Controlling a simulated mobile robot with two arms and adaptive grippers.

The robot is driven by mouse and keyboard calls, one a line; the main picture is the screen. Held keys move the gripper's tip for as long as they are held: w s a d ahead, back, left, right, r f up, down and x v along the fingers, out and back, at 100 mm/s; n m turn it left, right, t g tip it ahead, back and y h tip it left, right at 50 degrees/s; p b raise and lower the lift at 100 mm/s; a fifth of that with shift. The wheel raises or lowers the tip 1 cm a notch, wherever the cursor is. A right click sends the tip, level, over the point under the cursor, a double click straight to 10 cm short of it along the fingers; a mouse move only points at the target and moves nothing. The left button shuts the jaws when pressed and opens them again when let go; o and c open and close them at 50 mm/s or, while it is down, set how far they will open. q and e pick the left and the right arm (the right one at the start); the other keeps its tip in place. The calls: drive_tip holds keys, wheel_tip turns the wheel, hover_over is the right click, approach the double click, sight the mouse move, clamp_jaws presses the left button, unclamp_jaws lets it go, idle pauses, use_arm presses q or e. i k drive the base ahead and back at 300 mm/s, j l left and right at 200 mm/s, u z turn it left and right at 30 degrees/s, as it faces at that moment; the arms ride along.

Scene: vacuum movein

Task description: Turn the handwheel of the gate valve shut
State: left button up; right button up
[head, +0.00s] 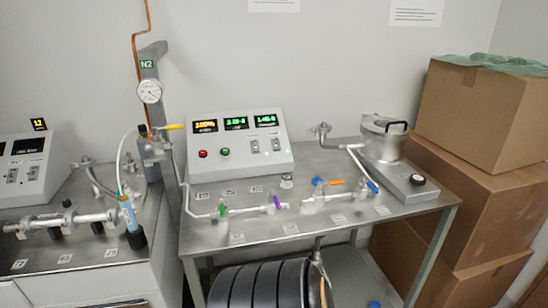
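No handwheel can be told for certain. On the left bench (85,265), a horizontal metal pipe line (80,219) carries small black parts. At its right end a light blue upright part (127,212) stands near a black round piece (137,240), which may be a knob or wheel. On the middle steel table (215,240), thin pipework carries a green-handled valve (222,209), a purple-handled valve (277,201), and blue (318,187) and orange (337,182) handles. Neither of my grippers shows.
A white control box (238,150) with lit displays stands at the table's back. A metal pot (383,138) is on the right. Cardboard boxes (480,115) are stacked beyond it. A black ribbed drum-like object (265,286) sits low in front. A gauge (149,91) hangs on a grey post.

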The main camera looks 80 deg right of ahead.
sight(417, 180)
drive_tip(key=z, duration=3.6)
